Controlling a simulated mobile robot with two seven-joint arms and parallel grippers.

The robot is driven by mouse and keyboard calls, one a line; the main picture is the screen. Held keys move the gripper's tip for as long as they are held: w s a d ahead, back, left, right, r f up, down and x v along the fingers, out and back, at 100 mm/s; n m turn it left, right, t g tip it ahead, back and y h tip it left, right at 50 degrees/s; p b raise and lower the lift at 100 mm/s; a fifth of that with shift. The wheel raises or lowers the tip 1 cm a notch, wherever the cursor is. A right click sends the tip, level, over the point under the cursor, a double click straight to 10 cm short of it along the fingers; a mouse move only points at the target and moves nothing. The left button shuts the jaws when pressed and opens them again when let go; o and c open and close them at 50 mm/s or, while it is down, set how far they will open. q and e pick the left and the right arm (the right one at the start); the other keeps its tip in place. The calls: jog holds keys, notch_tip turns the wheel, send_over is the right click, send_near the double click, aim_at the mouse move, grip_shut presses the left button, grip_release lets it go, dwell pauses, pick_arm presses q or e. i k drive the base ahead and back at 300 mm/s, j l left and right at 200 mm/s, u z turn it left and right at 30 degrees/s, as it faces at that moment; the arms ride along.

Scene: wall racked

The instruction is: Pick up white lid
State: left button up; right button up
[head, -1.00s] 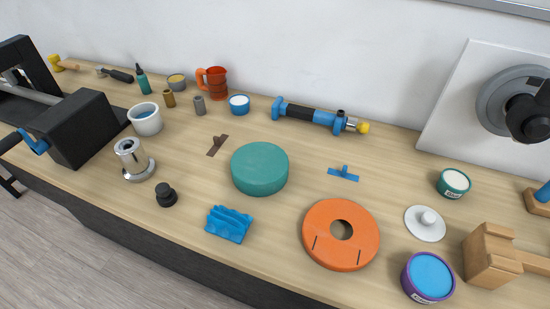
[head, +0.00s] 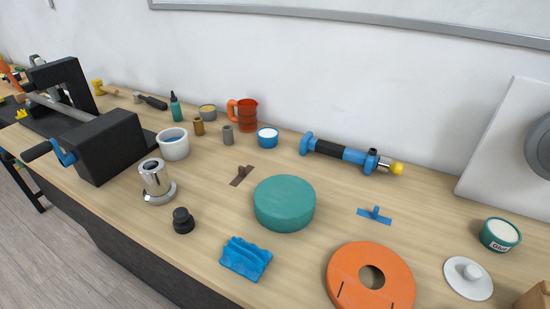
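The white lid (head: 468,279) is a flat round disc with a small knob on top. It lies on the wooden bench at the lower right of the head view. It sits just below a teal tub labelled Glue (head: 500,235) and to the right of a large orange disc (head: 371,280). Nothing covers the lid. Neither of my grippers shows in the head view.
A teal round block (head: 284,204), a blue ridged block (head: 246,258) and a blue T-shaped piece (head: 375,215) lie left of the lid. A blue-and-black tool (head: 345,154) lies behind. A wooden block (head: 535,297) is cut off at the lower right. Bare bench surrounds the lid.

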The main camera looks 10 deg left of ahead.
aim_at(466, 278)
jog(key=l+z, duration=0.1)
jog(key=z, duration=0.3)
jog(key=k+l+z, duration=0.1)
jog(key=z, duration=0.3)
jog(key=l+z, duration=0.2)
jog(key=z, duration=0.15)
jog(key=k+l, duration=0.05)
